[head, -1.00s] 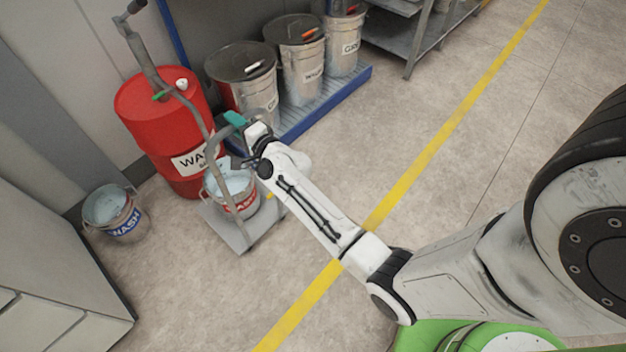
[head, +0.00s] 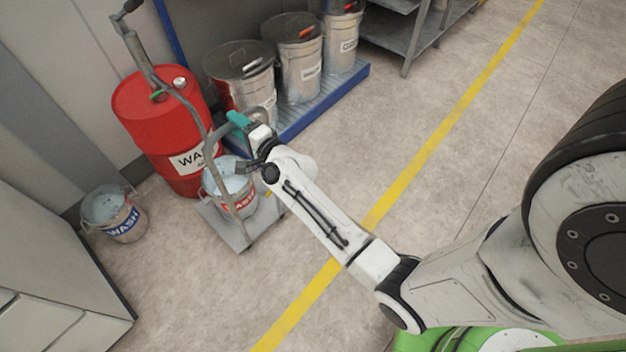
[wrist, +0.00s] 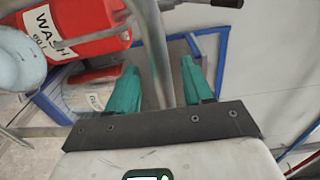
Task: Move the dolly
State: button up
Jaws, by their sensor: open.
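The dolly (head: 232,238) is a low grey platform on the floor, with a bent grey tube handle (head: 189,103) rising to a dark grip at upper left. A metal bucket with a red waste label (head: 238,203) stands on the platform. My gripper (head: 240,136) is beside the handle, above the bucket. In the wrist view its teal fingers (wrist: 158,72) are open, with the grey tube (wrist: 157,50) showing between them. Neither finger visibly touches the tube; its depth relative to the fingertips is hard to judge.
A red drum (head: 160,115) stands close behind the dolly. Lidded bins (head: 298,70) stand on a blue-edged pallet (head: 330,102). A wash bucket (head: 113,213) and grey cabinet (head: 50,265) are at left.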

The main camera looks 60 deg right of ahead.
jog(key=b+v, duration=0.1)
jog(key=v, duration=0.8)
jog(key=shift+s, duration=0.35)
jog(key=shift+a, duration=0.25)
jog(key=s+a+f+n+g+y+p, duration=0.1)
jog(key=s+a+f+n+g+y, duration=0.25)
jog(key=a+n, duration=0.35)
jog(key=s+a+f+n+g+y, duration=0.2)
jog(key=s+a+n+g+y, duration=0.15)
jog(key=a+n, duration=0.3)
jog(key=s+n+g+h+p, duration=0.1)
jog(key=s+n+g, duration=0.6)
jog(key=s, duration=0.9)
jog(key=shift+r+n+g+h+p, duration=0.35)
jog(key=shift+g+h, duration=0.15)
jog(key=shift+g, duration=0.6)
jog(key=shift+w+f, duration=0.1)
jog(key=shift+f, duration=0.05)
